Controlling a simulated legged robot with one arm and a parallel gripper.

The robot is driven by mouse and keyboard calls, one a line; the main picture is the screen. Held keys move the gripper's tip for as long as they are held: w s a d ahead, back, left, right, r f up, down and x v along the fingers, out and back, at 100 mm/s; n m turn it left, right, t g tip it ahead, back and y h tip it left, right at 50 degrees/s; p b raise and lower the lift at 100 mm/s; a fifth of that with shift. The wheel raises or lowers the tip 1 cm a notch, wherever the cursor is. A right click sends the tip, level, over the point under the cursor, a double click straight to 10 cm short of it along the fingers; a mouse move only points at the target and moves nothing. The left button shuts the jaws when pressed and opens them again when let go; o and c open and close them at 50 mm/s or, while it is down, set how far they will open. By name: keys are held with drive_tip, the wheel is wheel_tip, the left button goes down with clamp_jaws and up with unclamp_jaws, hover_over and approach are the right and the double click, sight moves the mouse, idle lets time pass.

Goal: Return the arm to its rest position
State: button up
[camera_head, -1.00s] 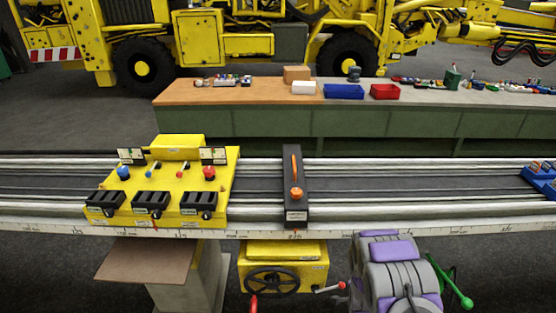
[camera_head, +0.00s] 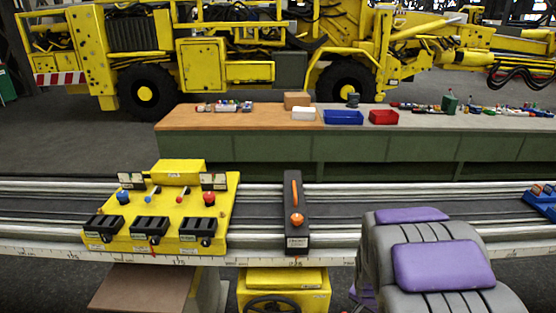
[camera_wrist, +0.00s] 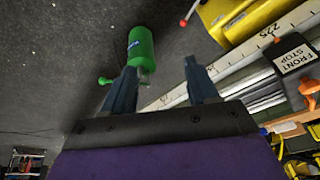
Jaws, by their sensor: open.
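My arm, grey with purple pads (camera_head: 443,266), fills the lower right of the head view, in front of the rail. My gripper's jaws are hidden there. In the wrist view my gripper (camera_wrist: 160,66) has its two dark fingers spread apart, with nothing between them. A green cylinder (camera_wrist: 141,48) with a green knob shows just past the left fingertip; whether they touch cannot be told.
The long rail (camera_head: 345,212) carries a yellow control panel (camera_head: 165,222) and a black stop block with an orange knob (camera_head: 296,235). A yellow box with a handwheel (camera_head: 283,290) is below. Behind stand a workbench (camera_head: 250,148) and a yellow vehicle (camera_head: 226,62).

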drive_tip(key=s+a+r+n+g, duration=0.1)
drive_tip(key=s+a+r+n, duration=0.1)
drive_tip(key=s, duration=0.8)
drive_tip(key=s+a+r+n+g+y, duration=0.1)
drive_tip(key=s+a+r+n+g, duration=0.1)
drive_tip(key=s+r, duration=0.5)
drive_tip(key=s+a+r+n+g, duration=0.1)
drive_tip(key=s+a+r+n, duration=0.2)
drive_tip(key=s, duration=0.9)
wheel_tip(320, 180, up, 2)
drive_tip(key=a, duration=0.2)
drive_tip(key=shift+s+a+r+n+g+y, duration=0.2)
drive_tip(key=shift+s+a+n+g+y, duration=0.1)
drive_tip(key=shift+s+n+g+y, duration=0.1)
